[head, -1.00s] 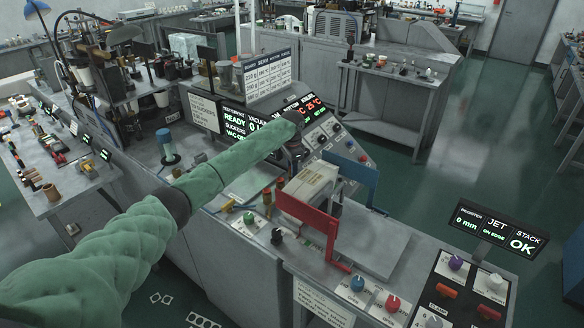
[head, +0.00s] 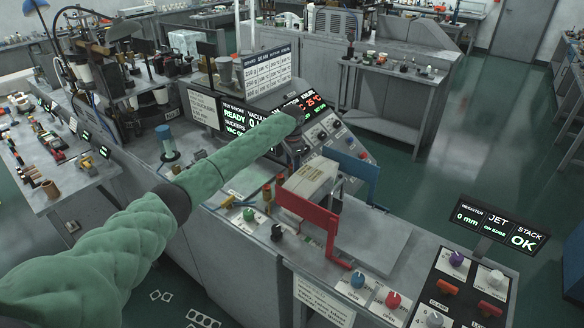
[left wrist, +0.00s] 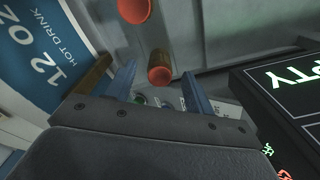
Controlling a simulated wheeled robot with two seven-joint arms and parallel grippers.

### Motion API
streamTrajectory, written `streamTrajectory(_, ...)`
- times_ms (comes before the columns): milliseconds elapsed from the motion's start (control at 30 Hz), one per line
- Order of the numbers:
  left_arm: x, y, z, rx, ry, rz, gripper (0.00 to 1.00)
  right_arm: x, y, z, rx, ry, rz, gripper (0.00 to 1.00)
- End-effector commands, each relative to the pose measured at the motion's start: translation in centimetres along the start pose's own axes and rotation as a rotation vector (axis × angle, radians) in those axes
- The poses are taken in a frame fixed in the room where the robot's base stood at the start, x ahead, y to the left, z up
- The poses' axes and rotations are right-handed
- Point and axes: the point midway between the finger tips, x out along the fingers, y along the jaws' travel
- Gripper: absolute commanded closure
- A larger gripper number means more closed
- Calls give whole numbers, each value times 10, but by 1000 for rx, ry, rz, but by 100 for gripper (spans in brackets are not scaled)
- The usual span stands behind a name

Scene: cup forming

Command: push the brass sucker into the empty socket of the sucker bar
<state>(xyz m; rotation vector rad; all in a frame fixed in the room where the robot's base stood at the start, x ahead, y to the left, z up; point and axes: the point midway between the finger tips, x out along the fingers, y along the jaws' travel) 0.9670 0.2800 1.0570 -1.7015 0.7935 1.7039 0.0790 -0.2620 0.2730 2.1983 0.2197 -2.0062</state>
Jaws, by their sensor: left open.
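In the left wrist view, a brass sucker with an orange-red lip (left wrist: 159,66) shows in the gap between my left gripper's blue fingers (left wrist: 159,72). The fingers are apart; I cannot tell whether the sucker is between the tips or beyond them. A second orange-red sucker end (left wrist: 133,10) shows farther up. In the head view, a small brass piece with a red top (head: 267,196) stands on the bench below my left forearm. My right gripper is not in view.
A blue and white hot drink packet (left wrist: 42,50) is close on the left of the left wrist view, and a black display (left wrist: 290,85) on the right. In the head view, red (head: 305,206) and blue (head: 352,168) upright panels stand right of the arm.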

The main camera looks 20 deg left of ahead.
Motion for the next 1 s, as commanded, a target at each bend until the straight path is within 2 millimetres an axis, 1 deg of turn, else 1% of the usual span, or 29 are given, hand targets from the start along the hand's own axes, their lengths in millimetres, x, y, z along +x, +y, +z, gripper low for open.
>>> streamTrajectory(33,-4,-1,0,0,3,-2,47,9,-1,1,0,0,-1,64)
streamTrajectory(167,-24,0,0,1,2,-2,47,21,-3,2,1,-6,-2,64)
streamTrajectory(233,-36,0,0,2,2,-2,47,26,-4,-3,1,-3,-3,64)
streamTrajectory(267,-41,0,0,1,2,-2,47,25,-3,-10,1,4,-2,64)
streamTrajectory(300,-45,0,0,1,2,-2,47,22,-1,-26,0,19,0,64)
streamTrajectory(333,-48,0,0,1,1,-1,47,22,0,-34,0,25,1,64)
streamTrajectory(400,-54,-1,0,0,1,-1,47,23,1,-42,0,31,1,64)
streamTrajectory(533,-62,0,0,0,0,-1,47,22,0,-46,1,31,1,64)
streamTrajectory(667,-64,0,0,0,-1,0,47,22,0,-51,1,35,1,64)
streamTrajectory(867,-64,0,0,0,-1,0,47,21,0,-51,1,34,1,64)
streamTrajectory(1000,-64,0,0,0,-1,0,47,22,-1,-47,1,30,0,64)
